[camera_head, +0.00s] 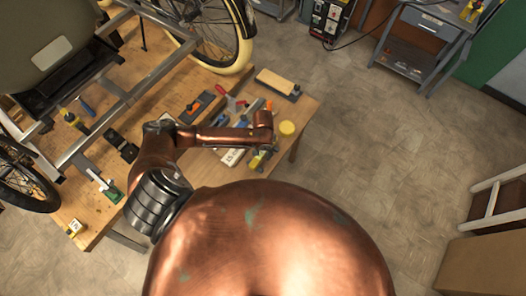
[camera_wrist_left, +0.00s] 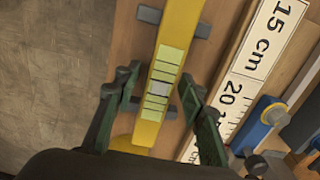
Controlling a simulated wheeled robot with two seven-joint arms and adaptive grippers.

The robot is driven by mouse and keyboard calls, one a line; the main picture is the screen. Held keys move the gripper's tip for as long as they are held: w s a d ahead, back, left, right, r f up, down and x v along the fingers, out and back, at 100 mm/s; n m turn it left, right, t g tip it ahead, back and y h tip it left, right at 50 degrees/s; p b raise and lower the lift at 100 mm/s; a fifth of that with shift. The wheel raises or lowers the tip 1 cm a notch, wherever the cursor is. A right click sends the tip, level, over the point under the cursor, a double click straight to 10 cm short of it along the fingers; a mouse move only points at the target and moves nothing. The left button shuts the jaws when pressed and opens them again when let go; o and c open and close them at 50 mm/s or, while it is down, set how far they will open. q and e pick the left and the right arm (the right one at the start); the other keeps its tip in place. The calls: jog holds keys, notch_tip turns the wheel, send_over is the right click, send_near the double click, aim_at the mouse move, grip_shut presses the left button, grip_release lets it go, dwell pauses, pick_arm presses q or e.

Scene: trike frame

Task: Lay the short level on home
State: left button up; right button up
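The short level is a yellow bar with a pale green vial window; in the left wrist view the level (camera_wrist_left: 176,35) runs between my left gripper's fingers. It lies across dark grey blocks on the wooden bench. My left gripper (camera_wrist_left: 160,76) is open around the level, one green-black finger on each side, with small gaps. In the head view the left gripper (camera_head: 262,150) is over the bench's right end, and the level (camera_head: 256,161) shows only in part beneath it. I cannot tell which spot is home. My right gripper is not in view.
White strips marked "15 cm" (camera_wrist_left: 274,35) lie beside the level. A blue-handled tool (camera_wrist_left: 262,115) is close to the right finger. Open floor lies right.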

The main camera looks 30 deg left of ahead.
pick_arm(q)
jog(key=shift+o, duration=0.4)
notch_tip(320, 180, up, 12)
dwell(0.4)
dwell(0.5)
